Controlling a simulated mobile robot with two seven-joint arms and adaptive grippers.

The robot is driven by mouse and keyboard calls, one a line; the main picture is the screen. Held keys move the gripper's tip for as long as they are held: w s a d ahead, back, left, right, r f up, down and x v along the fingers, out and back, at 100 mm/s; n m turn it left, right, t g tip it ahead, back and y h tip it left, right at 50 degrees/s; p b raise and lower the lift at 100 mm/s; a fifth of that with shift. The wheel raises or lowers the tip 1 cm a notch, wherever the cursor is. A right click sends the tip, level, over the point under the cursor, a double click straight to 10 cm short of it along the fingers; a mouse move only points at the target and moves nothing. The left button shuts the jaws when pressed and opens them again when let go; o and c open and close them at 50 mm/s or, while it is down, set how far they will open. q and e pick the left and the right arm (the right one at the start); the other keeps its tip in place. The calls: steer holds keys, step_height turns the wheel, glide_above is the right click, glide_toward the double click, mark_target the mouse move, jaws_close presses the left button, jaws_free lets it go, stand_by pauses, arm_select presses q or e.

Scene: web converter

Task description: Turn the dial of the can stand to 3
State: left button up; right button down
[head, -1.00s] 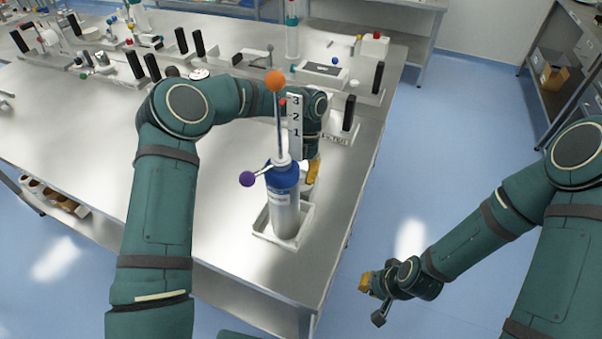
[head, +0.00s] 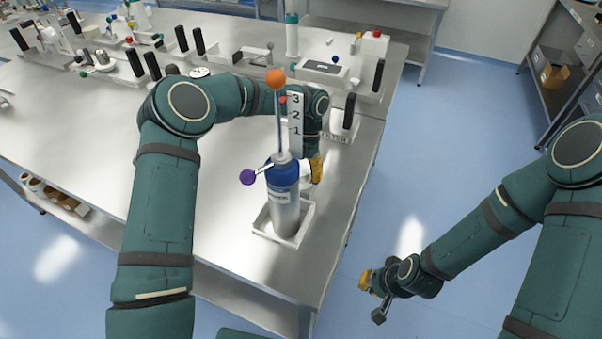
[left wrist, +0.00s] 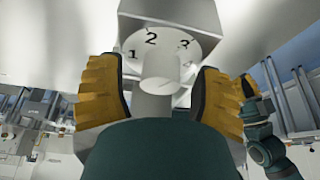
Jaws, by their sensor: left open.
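In the left wrist view a white dial (left wrist: 190,42) marked 1, 2 and 3 sits under a grey block, with a pale round knob (left wrist: 158,68) at its middle. My left gripper (left wrist: 160,88) is open, its yellow fingers on either side of the knob; I cannot tell if they touch it. In the head view a blue-and-grey can (head: 285,207) stands upright in a white tray-like stand (head: 262,228). My left gripper (head: 317,169) is mostly hidden behind it, and the dial is hidden there. My right gripper (head: 374,290) hangs right of the table over the floor; its opening is unclear.
An upright plate (head: 296,125) numbered 1 to 3 stands behind the can. An orange ball (head: 275,78) tops a rod above it, and a purple ball (head: 247,177) sticks out left. Other devices with black handles crowd the table's far side. The table (head: 225,225) is clear left of the stand.

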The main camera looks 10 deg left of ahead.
arm_select(q)
steer(key=v, duration=1.2)
